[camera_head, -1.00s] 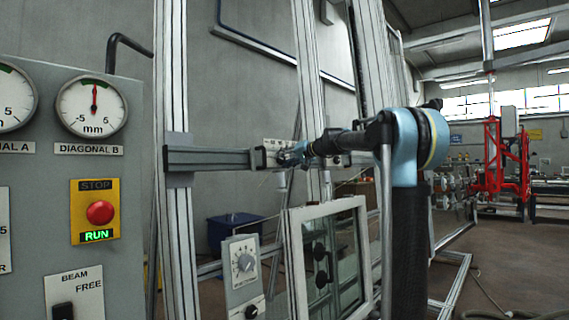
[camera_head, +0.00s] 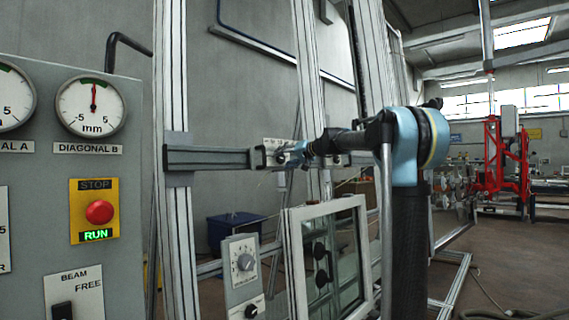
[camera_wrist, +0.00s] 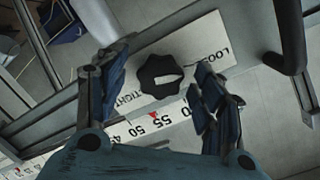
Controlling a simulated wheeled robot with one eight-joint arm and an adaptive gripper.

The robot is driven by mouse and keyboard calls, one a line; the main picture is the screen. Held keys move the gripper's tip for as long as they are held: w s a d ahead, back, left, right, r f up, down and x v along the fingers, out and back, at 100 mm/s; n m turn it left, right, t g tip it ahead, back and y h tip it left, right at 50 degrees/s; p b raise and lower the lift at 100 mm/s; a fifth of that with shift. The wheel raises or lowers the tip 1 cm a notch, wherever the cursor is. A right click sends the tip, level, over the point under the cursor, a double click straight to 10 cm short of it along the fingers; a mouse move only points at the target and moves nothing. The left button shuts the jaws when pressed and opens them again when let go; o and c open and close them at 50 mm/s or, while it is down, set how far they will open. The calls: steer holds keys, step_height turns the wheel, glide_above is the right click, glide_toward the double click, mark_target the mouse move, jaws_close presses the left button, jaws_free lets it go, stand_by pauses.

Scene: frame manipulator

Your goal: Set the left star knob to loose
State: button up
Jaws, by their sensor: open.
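The black star knob (camera_wrist: 150,88) sits on a white plate (camera_wrist: 203,36) in the wrist view, with a pale bar across its face. "LOOSE" is printed to its right and "TIGHT" to its lower left. The pale bar lies nearly level in that view. My gripper (camera_wrist: 161,66) is open, one blue-grey finger on each side of the knob, with visible gaps. I cannot tell how deep the fingertips reach beside it. In the head view my gripper (camera_head: 290,153) is at the right end of a horizontal beam (camera_head: 210,158); the knob cannot be made out there.
A scale strip (camera_wrist: 140,128) with a red pointer runs below the plate. A dark bar (camera_wrist: 289,35) stands right of the gripper. In the head view a grey control panel (camera_head: 130,180) stands left, and a framed window (camera_head: 325,260) is below my arm.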

steer(key=v, duration=1.2)
steer(key=shift+f, duration=0.15)
steer(key=s+d+f+g+h, duration=0.2)
steer(key=s+f+h, duration=0.1)
steer(key=s+f, duration=1)
steer(key=s+d+f+g+h, duration=0.2)
steer(key=s+d+f, duration=0.1)
steer(key=s+f, duration=0.9)
steer(key=s+d+f+g+h, duration=0.1)
steer(key=s+d+f, duration=0.3)
steer(key=f, duration=0.6)
steer(key=s+d+f+m+g+h, duration=0.1)
steer(key=s+d+f+h, duration=0.2)
steer(key=s+f, duration=0.6)
steer(key=s+d+f+g+h, duration=0.1)
steer(key=s+d+f+h, duration=0.2)
steer(key=s+d+f, duration=0.3)
step_height(320, 180, down, 5)
steer(key=shift+s+f+m, duration=0.15)
steer(key=shift+s+m, duration=0.25)
steer(key=shift+s, duration=0.3)
